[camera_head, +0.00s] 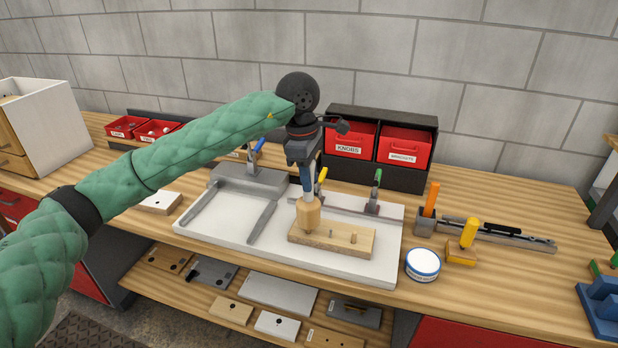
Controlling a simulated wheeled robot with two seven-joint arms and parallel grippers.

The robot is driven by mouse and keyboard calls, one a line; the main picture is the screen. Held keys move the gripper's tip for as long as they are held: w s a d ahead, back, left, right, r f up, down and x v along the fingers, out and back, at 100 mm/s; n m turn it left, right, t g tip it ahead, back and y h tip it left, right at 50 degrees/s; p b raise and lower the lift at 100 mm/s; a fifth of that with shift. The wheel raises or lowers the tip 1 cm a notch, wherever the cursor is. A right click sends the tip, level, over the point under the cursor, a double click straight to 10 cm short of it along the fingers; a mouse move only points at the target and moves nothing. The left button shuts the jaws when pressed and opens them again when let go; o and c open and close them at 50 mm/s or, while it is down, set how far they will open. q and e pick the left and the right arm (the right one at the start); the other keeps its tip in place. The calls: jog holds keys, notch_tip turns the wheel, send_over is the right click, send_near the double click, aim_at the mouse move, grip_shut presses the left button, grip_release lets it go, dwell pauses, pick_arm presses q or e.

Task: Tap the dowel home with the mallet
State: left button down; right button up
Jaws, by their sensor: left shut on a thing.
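My left gripper (303,162) comes down from the green-sleeved arm and is shut on the handle of the mallet. The mallet (307,214) has a pale wooden head, which hangs low over the left part of a wooden board (365,245). Whether the head touches anything is unclear, and it hides what lies behind and under it. Two small pegs stand on the board to the right of the head, one near its middle (333,233) and one farther right (354,238); I cannot tell which is the dowel. My right gripper is not in view.
The board lies on a white work plate (385,270) with grey rails and upright coloured-handle clamps behind. Red bins (405,145) stand at the back. A round blue-white tin (423,264) and a yellow-handled tool (468,236) are at right.

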pick_arm(q)
jog(key=shift+s+f, duration=0.1)
jog(key=shift+f, duration=0.05)
dwell(0.3)
jog(key=shift+r, duration=1.1)
jog(key=shift+f+b, duration=1.15)
jog(key=shift+f, duration=0.2)
